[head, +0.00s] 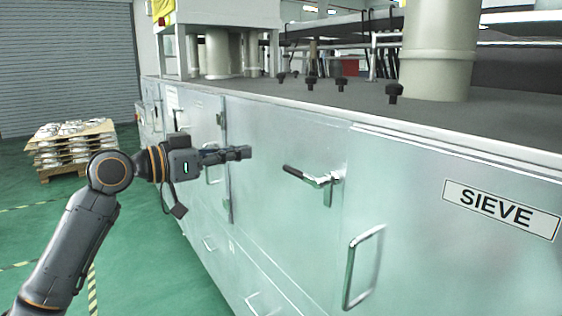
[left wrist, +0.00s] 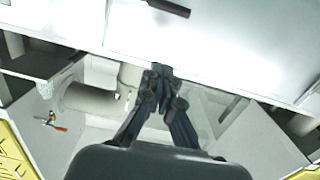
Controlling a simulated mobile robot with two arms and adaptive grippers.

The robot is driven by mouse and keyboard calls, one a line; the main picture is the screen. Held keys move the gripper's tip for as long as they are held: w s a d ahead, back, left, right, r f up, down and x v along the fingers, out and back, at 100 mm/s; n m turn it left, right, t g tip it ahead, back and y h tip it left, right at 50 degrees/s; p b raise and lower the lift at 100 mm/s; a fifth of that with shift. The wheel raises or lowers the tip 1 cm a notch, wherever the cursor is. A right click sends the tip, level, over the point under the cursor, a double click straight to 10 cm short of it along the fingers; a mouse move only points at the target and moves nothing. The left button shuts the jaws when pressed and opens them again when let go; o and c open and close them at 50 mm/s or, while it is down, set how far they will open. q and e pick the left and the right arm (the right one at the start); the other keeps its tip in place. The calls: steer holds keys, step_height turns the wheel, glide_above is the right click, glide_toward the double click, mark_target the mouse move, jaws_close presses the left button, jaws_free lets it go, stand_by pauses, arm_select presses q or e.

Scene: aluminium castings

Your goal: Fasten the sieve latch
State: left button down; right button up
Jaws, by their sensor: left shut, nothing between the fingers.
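The sieve latch (head: 327,181) is a metal fitting with a black-gripped lever on the pale cabinet front. Its lever points left and slightly up in the head view. My left gripper (head: 246,153) is shut and empty, to the left of the latch and apart from it. In the left wrist view the closed fingers of my left gripper (left wrist: 162,75) show in the middle. A black bar (left wrist: 170,7), which looks like the latch's grip, is cut off by the top edge there. My right gripper is in neither view.
The cabinet carries a SIEVE sign (head: 501,209) at the right. A bar handle (head: 350,270) sticks out below the latch, and another (head: 210,172) lies behind my gripper. A pallet of castings (head: 75,145) stands at the far left. The green floor between is clear.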

mark_target(310, 183)
arm_select(q)
steer(key=shift+d, duration=0.15)
steer(key=w+d+f+p, duration=0.4)
steer(key=w+d+p, duration=0.1)
steer(key=d, duration=0.3)
steer(key=shift+w+d+f, duration=0.2)
steer(key=shift+w+f, duration=0.1)
steer(key=shift+w, duration=0.35)
